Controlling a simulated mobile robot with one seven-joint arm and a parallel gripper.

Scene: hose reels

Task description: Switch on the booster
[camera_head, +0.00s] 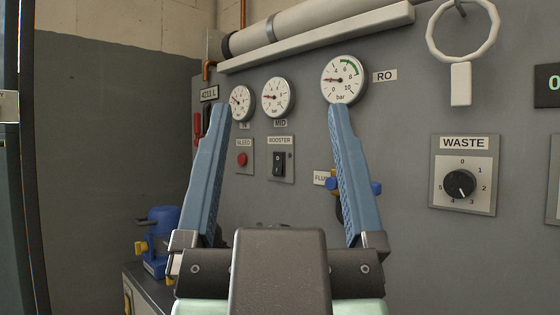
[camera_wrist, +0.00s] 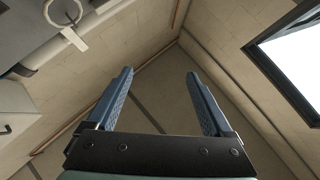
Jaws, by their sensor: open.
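The booster switch (camera_head: 279,164) is a small black rocker on a grey plate labelled BOOSTER, on the grey panel in the head view. It shows between my two fingers, beyond them. My gripper (camera_head: 283,108) is open and empty, with its two blue fingers pointing up and spread wide. In the wrist view my gripper (camera_wrist: 159,73) also shows open, with only walls and ceiling between its fingers. The switch is not visible in the wrist view. I cannot tell which way the rocker is set.
A red BLEED button (camera_head: 241,159) sits left of the switch. Three gauges hang above; the RO gauge (camera_head: 343,80) is largest. A blue-and-yellow valve (camera_head: 366,187) is partly behind my right finger. The WASTE knob (camera_head: 460,184) is further right. A blue pump (camera_head: 160,235) stands lower left.

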